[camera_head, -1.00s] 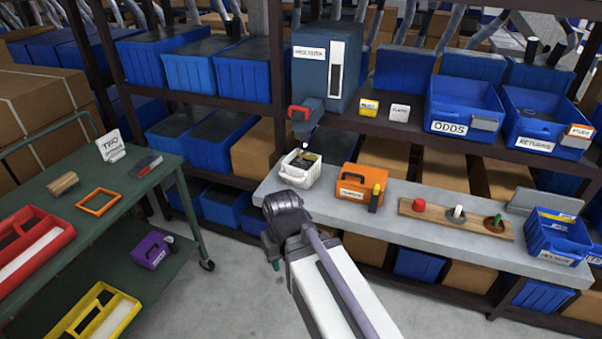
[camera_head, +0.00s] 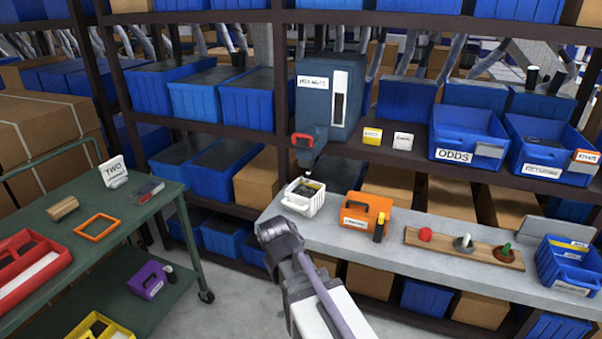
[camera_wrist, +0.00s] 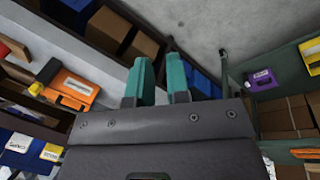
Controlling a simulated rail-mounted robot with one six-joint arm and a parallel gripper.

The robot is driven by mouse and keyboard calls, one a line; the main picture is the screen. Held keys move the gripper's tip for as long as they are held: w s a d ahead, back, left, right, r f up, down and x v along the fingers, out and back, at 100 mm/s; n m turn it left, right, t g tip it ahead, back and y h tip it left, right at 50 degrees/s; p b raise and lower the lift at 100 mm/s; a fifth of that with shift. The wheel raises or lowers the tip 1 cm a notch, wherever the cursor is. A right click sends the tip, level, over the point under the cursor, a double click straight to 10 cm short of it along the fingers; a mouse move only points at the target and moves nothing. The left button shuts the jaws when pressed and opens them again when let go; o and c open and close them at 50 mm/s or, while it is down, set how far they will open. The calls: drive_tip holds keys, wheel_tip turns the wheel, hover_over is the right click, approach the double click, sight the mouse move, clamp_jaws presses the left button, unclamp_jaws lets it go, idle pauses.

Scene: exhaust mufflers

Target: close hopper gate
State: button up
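The hopper (camera_head: 315,108) is a tall blue-grey box with a white label and a dark slot window, standing on the shelf. Its spout (camera_head: 312,147) hangs over the shelf's front edge, with a red gate handle (camera_head: 302,138) on it. I cannot tell how far the gate is open. A white basket (camera_head: 297,203) with dark contents sits below the spout. My gripper's end of the arm (camera_head: 278,240) is low in front of the bench, well below the handle. In the wrist view my gripper (camera_wrist: 158,68) shows two teal fingers with a narrow empty gap between them.
The grey bench (camera_head: 400,255) carries an orange box (camera_head: 358,222), a board with knobs (camera_head: 440,246) and a blue bin (camera_head: 563,270). Blue bins stand on the shelves. A green cart (camera_head: 150,205) is at left. The air before the spout looks free.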

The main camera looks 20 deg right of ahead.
drive_tip(key=w+d+h, duration=0.1)
drive_tip(key=w, duration=0.1)
drive_tip(key=w+d+n+t+h, duration=0.1)
drive_tip(key=w, duration=0.1)
drive_tip(key=w+d+n+h+b, duration=0.1)
drive_tip(key=w+d, duration=0.1)
drive_tip(key=shift+w+f, duration=0.1)
drive_tip(key=shift+w, duration=0.1)
drive_tip(key=shift+c, duration=0.6)
drive_tip(key=w+d+r+n+h, duration=0.1)
drive_tip(key=w+d+n+t+h, duration=0.1)
drive_tip(key=w, duration=0.1)
drive_tip(key=w+d+r+n+t+h+b, duration=0.1)
drive_tip(key=w, duration=0.1)
drive_tip(key=shift+d+r+n, duration=0.15)
drive_tip(key=shift+r+n, duration=0.15)
clamp_jaws()
drive_tip(key=n+t+h, duration=0.5)
drive_tip(key=n+t, duration=0.6)
drive_tip(key=n, duration=1)
approach(301, 137)
drive_tip(key=p+x, duration=0.2)
drive_tip(key=x, duration=0.5)
drive_tip(key=shift+w+d, duration=0.2)
